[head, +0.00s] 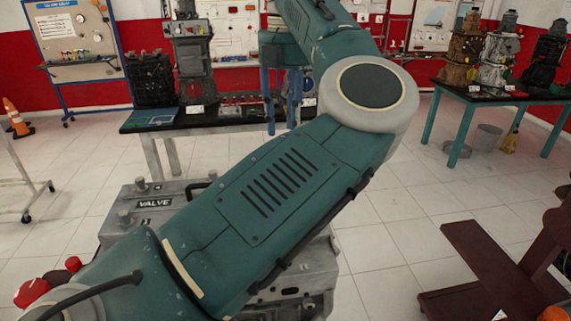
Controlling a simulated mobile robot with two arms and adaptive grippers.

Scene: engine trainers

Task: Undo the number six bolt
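A grey engine valve cover (155,203) marked "VALVE" stands low at left of centre, with bolt heads (125,217) on its top left. My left arm crosses in front and hides most of the engine. No number six can be read, so I cannot tell which bolt is number six. My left gripper (282,102) hangs at upper centre, its two blue fingers apart with a gap between them and nothing seen in it. It is above and away from the engine, in front of the far bench in the picture. My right gripper is not in view.
A black-topped bench (205,122) with engine parts stands behind. A teal-legged table (493,92) with engines is at the back right. A dark red wooden stand (490,262) is at the lower right. Tiled floor (395,225) between is clear. An orange cone (15,118) stands far left.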

